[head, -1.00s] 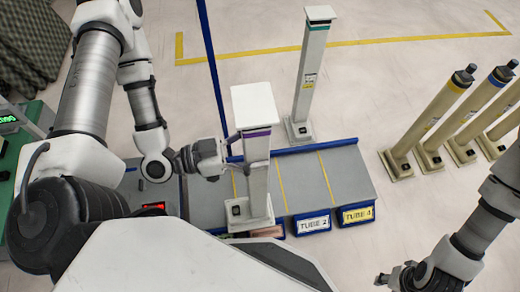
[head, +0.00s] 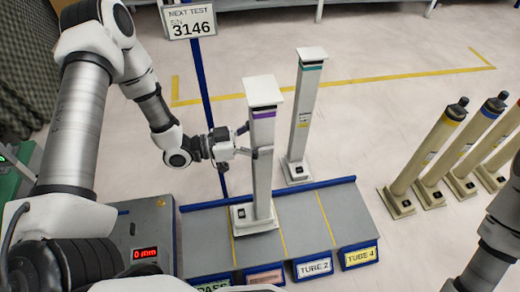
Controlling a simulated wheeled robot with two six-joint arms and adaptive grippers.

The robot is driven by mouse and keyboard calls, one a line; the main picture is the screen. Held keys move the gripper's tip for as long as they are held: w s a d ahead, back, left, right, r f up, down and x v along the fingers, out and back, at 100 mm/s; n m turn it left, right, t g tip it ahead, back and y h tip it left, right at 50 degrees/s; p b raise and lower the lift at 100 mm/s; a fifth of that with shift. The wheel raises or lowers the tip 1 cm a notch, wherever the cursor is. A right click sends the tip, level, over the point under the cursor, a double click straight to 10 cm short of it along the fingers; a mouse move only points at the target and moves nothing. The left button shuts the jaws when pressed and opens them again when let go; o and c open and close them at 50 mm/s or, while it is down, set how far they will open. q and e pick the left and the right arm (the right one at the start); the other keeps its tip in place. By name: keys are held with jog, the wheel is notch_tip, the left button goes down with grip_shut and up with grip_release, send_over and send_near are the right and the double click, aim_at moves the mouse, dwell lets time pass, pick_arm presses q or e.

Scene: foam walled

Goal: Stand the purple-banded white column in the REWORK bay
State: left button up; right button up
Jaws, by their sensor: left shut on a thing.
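The purple-banded white column (head: 262,180) is upright at the centre of the head view. My left gripper (head: 258,151) is shut on its shaft, just below the purple band. The column's square base is over the grey bay platform (head: 305,228), left of a yellow divider line, roughly behind a reddish label (head: 265,277). I cannot tell whether the base touches the platform. The reddish label's text is too small to read, so I cannot confirm it as REWORK. My right gripper is out of view; only part of that arm shows at the right edge.
A teal-banded white column (head: 305,120) stands on the floor close behind the platform. Several beige columns (head: 428,155) stand at the right. Bays labelled TUBE 2 (head: 315,267) and TUBE 4 (head: 359,256) look empty. A blue post carries a sign (head: 190,20). A grey box (head: 150,235) reads 0 mm.

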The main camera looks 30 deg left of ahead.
pick_arm(q)
jog(key=shift+f+b, duration=0.8)
jog(key=shift+f, duration=0.95)
jog(key=o, duration=1.8)
